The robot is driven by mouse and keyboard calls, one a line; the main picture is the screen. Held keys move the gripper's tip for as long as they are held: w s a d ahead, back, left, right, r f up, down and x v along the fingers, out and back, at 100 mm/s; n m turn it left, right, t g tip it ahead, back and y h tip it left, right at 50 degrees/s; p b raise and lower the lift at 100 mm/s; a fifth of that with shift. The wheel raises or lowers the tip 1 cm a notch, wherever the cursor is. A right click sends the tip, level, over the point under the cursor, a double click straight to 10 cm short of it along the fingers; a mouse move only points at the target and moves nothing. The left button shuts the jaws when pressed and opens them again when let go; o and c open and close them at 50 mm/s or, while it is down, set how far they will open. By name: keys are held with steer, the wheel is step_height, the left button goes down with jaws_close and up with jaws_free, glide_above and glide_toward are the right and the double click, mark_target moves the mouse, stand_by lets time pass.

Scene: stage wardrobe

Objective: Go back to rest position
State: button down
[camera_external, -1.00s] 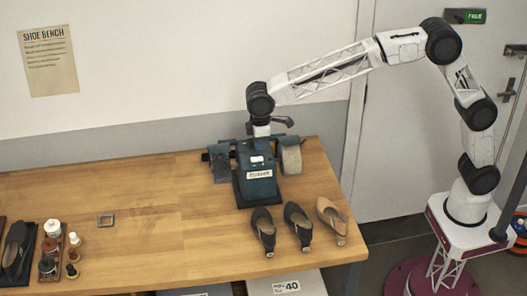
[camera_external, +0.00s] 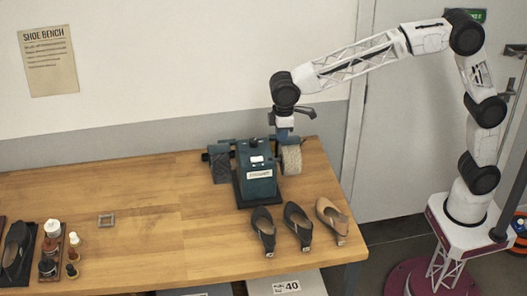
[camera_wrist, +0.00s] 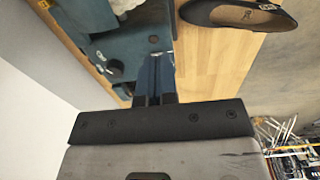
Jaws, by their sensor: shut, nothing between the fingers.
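My gripper (camera_external: 284,134) hangs from the bent arm above the back right part of the bench, just behind the teal machine (camera_external: 258,183) with its two side rollers. In the wrist view its blue fingers (camera_wrist: 156,62) are together with nothing between them. The machine fills the upper left there (camera_wrist: 122,45), close beside the fingers. I cannot tell from these views whether they touch it.
Two black shoes (camera_external: 263,229) (camera_external: 298,226) and one tan shoe (camera_external: 332,217) stand at the front right of the wooden bench (camera_external: 150,215). The middle left is clear.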

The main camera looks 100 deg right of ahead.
steer(key=s+a+r+t, duration=0.1)
steer(key=s+a+r, duration=0.15)
steer(key=s, duration=1.05)
steer(key=s+a+r, duration=0.2)
steer(key=s+r, duration=0.1)
steer(key=s, duration=1.1)
steer(key=s+a+f, duration=0.1)
steer(key=s+f, duration=0.3)
steer(key=s, duration=0.9)
steer(key=s+a+f+t, duration=0.1)
steer(key=s+f, duration=0.3)
steer(key=s, duration=0.9)
steer(key=shift+s+a+f, duration=0.2)
steer(key=shift+s+a, duration=0.1)
steer(key=shift+a, duration=0.15)
